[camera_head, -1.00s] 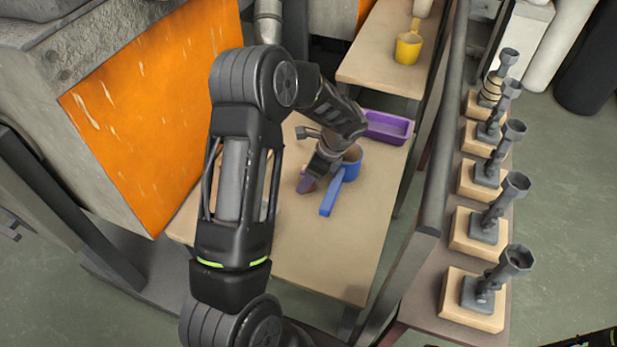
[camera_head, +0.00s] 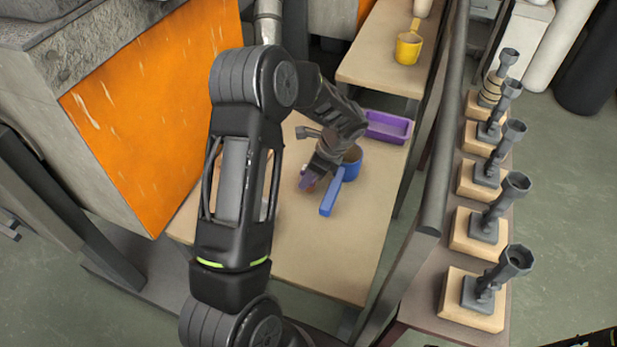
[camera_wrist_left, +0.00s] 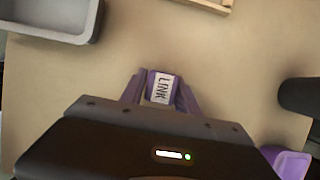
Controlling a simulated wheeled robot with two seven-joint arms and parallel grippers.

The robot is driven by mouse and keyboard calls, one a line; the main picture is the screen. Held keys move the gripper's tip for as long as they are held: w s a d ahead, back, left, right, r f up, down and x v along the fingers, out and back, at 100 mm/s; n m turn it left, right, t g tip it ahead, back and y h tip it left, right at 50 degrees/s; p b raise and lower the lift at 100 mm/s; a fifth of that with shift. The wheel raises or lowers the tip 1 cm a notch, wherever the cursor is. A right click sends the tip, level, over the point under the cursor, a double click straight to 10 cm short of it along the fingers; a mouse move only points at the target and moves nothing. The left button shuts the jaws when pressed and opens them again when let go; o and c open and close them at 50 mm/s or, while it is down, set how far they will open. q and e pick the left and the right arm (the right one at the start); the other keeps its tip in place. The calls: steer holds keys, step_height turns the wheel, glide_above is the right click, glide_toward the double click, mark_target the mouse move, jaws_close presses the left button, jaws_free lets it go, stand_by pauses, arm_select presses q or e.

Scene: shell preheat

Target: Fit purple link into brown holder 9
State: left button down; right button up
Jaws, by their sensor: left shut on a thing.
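My left gripper (camera_head: 308,185) is low over the wooden table, left of a blue cup with a long handle. In the left wrist view its two purple-looking fingers (camera_wrist_left: 161,92) are shut on the purple link (camera_wrist_left: 163,87), which carries a white label reading LINK. In the head view the link is too small and too covered to make out clearly. I cannot pick out brown holder 9 for certain. A light wooden rim (camera_wrist_left: 212,4) shows at the top of the left wrist view, but no number is readable. My right gripper is not in view.
The blue cup (camera_head: 328,202) stands close to my left gripper. A purple tray (camera_head: 388,127) lies at the table's back right. A grey tray (camera_wrist_left: 50,38) shows in the left wrist view. An orange panel (camera_head: 150,110) borders the left. Table front is clear.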

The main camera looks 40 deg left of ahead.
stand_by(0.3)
arm_select(q)
step_height(320, 180, up, 10)
stand_by(0.5)
stand_by(0.5)
